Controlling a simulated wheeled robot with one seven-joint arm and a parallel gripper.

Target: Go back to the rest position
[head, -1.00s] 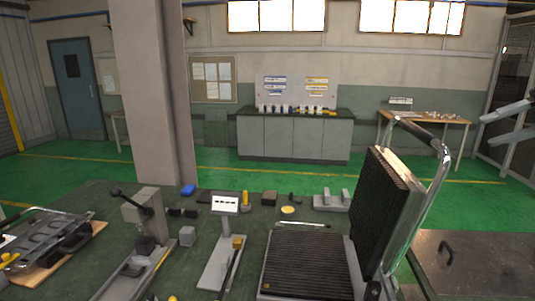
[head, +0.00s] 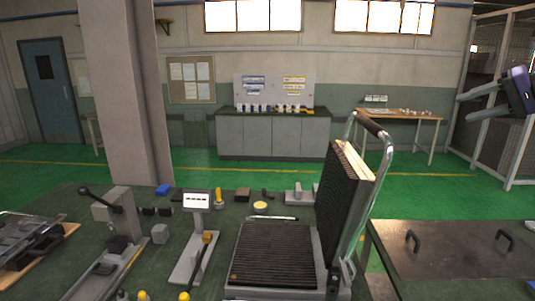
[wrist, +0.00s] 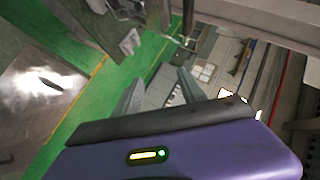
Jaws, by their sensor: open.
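My gripper (head: 482,101) is at the right edge of the head view, raised in the air above and behind the metal-topped bench. Its two grey fingers are apart with nothing between them, and they point left. In the wrist view my gripper (wrist: 158,92) shows its purple body across the bottom, with two grey fingers spread and empty. The heating element press (head: 275,255) stands on the green table with its ribbed upper plate (head: 340,205) tilted up by a curved metal handle (head: 385,165).
A metal-topped bench (head: 450,260) with two black handles is at the lower right. The green table (head: 150,262) holds a lever press (head: 120,225), a small display stand (head: 195,215) and several small parts. A concrete pillar (head: 120,90) stands at left. The green floor behind is open.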

